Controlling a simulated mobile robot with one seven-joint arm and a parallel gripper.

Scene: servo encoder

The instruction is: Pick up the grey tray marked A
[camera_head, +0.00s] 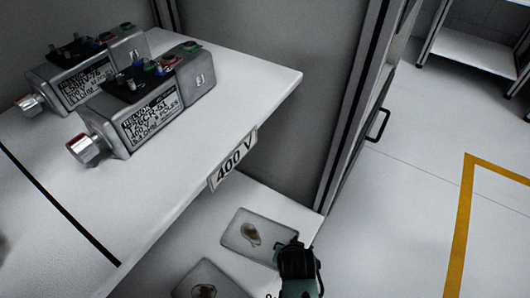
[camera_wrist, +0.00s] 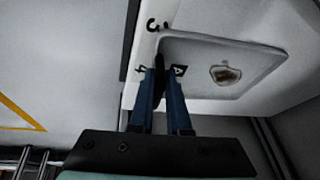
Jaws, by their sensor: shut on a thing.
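The grey tray (camera_head: 273,229) lies on the lower white shelf in the head view, with a small brownish thing (camera_head: 250,234) in it. It also shows in the wrist view (camera_wrist: 258,60), where a black A mark (camera_wrist: 179,70) is by its near edge, beside the fingers. My gripper (camera_head: 293,247) is at the tray's right front edge in the head view. In the wrist view its blue fingers (camera_wrist: 162,68) are shut on the tray's edge. The fingers hide part of the edge. I cannot tell whether the tray is lifted off the shelf.
A second grey tray (camera_head: 217,274) lies nearer on the lower shelf (camera_head: 185,240). The upper shelf (camera_head: 190,170), labelled "400 V" (camera_head: 233,160), overhangs to the left and bears two encoder units (camera_head: 150,115). A dark cabinet frame (camera_head: 355,115) stands behind. The floor at right is clear.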

